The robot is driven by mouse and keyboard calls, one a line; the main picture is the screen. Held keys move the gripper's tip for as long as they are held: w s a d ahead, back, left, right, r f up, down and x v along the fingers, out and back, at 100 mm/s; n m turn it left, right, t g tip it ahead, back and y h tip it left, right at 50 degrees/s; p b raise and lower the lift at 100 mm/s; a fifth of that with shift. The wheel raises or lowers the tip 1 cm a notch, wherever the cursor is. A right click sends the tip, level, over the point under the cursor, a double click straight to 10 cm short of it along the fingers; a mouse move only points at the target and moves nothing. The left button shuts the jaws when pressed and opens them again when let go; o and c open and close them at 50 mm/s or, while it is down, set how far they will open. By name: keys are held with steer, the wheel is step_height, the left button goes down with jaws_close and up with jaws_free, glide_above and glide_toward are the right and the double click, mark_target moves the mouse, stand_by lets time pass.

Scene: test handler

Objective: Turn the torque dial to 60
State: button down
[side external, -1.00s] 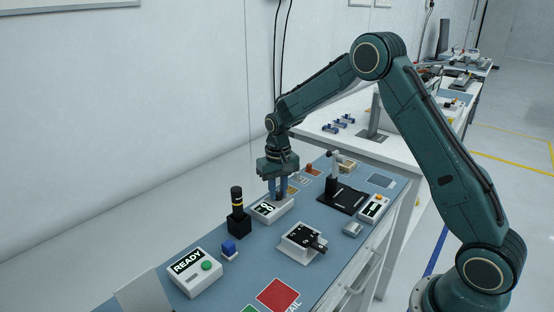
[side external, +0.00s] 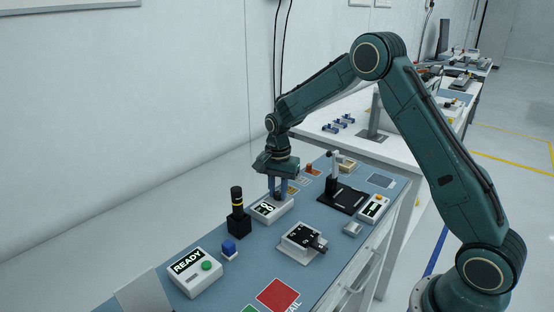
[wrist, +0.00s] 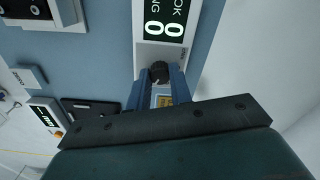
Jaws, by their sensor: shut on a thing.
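The torque dial is a black knob (wrist: 159,72) on a white box (side external: 272,217) with a dark display (side external: 264,208). My gripper (side external: 278,193) points down over this box, its two blue fingers shut on the knob from both sides. In the wrist view the fingers (wrist: 160,88) stand either side of the knob. I cannot read the number surely.
A white fixture (side external: 302,243) lies in front. A black stand (side external: 343,191) is to the right.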

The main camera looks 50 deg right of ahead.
mark_target(278, 193)
steer(key=shift+r+m, duration=0.1)
steer(key=shift+m, duration=0.4)
steer(key=c, duration=1.3)
jaws_free()
steer(key=shift+o, duration=0.2)
step_height(278, 193, up, 14)
